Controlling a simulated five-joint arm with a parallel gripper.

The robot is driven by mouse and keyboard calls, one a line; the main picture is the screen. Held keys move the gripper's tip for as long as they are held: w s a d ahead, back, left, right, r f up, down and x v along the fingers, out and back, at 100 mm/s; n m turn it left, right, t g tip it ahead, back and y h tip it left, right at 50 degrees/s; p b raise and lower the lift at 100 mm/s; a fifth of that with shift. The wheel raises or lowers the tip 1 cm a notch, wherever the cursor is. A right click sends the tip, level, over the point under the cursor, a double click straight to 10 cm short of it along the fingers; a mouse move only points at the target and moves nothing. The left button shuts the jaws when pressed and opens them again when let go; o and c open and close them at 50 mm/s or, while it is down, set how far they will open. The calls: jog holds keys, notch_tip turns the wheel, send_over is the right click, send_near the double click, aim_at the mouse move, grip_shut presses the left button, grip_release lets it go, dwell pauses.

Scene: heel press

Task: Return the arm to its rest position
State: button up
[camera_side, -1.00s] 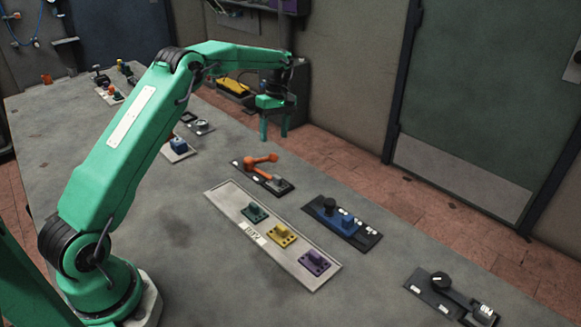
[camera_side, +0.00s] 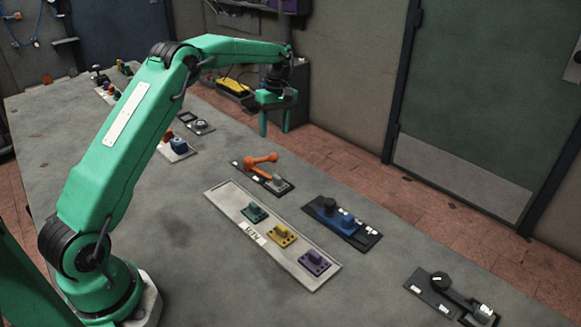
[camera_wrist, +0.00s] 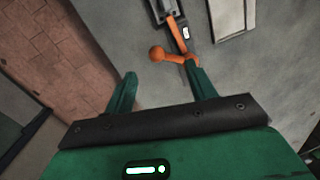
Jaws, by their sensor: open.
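My gripper (camera_side: 274,122) is open and empty in the side view, with its two green fingers pointing down above the far edge of the table (camera_side: 180,225). My green arm reaches up and over to it. The gripper is behind and above the orange lever (camera_side: 261,160), apart from it in the side view. In the wrist view my gripper (camera_wrist: 160,82) shows its fingers spread. The orange lever (camera_wrist: 168,54) appears beyond and between the fingertips there, its lower end partly hidden by the right finger.
A grey tray (camera_side: 222,205) holds green, yellow and purple blocks. A blue device (camera_side: 340,220) and a black knob panel (camera_side: 440,290) lie to its right. A white plate with a blue block (camera_side: 178,145) is left of the lever. Red tiled floor (camera_side: 400,200) lies past the table edge.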

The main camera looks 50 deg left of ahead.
jog(key=s+d+r+m+t, duration=0.2)
jog(key=s+d+r+m, duration=0.25)
jog(key=s+r, duration=0.3)
jog(key=s+d+r+m+t, duration=0.2)
jog(key=s+d+r+m, duration=0.25)
jog(key=s+r, duration=0.3)
jog(key=s+d+f+m+t, duration=0.1)
jog(key=s+d+m, duration=0.2)
jog(key=s, duration=0.6)
jog(key=s+d+f+m+t, duration=0.1)
jog(key=s+d+m+t, duration=0.1)
jog(key=s, duration=0.7)
jog(key=shift+d+f+m, duration=0.2)
jog(key=shift+d+m, duration=0.5)
jog(key=shift+m, duration=0.4)
jog(key=shift+c, duration=0.6)
